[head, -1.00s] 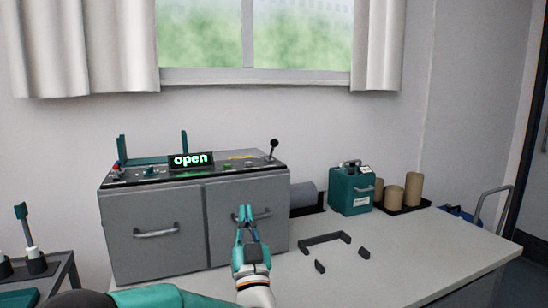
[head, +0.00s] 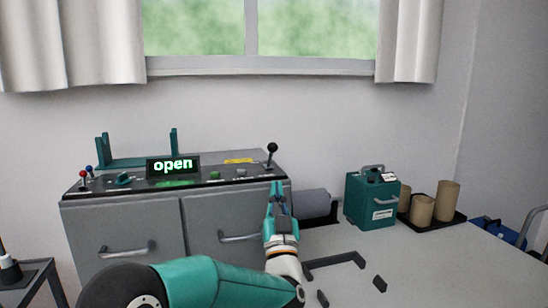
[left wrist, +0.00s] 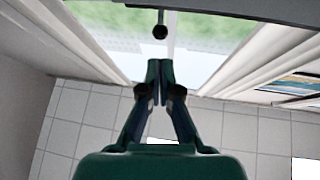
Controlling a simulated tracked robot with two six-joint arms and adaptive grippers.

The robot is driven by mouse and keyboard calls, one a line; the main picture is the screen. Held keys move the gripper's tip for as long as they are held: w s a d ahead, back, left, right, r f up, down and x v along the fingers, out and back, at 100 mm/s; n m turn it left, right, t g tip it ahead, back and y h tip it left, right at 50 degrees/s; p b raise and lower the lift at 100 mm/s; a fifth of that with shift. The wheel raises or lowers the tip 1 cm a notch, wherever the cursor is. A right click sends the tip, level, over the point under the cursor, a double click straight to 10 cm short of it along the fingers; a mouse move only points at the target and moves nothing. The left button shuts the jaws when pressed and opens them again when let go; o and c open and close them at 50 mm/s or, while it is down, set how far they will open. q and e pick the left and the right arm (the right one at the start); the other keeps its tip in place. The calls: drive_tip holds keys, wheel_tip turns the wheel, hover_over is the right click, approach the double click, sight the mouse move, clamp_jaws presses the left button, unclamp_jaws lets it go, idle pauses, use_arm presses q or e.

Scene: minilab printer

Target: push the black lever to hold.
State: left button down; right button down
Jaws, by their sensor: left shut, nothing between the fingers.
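The black lever (head: 271,152) stands nearly upright at the right end of the grey machine's top panel, with a round black knob. It also shows at the top middle of the left wrist view (left wrist: 160,31), just beyond the fingertips. My left gripper (head: 276,184) is shut and empty. Its fingertips point up by the machine's front right edge, below the lever and apart from it in the picture. The shut fingers also show in the left wrist view (left wrist: 159,68). The green display (head: 173,165) on the machine reads "open". My right gripper is not in view.
The grey machine (head: 120,225) has two front doors with handles. A teal canister (head: 371,200) and several brown cylinders (head: 447,200) are on the table to the right. Dark brackets (head: 337,260) lie in front.

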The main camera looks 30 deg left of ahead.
sight(273, 152)
use_arm(q)
drive_tip(key=p+x, duration=0.2)
drive_tip(key=x, duration=0.7)
drive_tip(key=shift+w+a+r, duration=0.2)
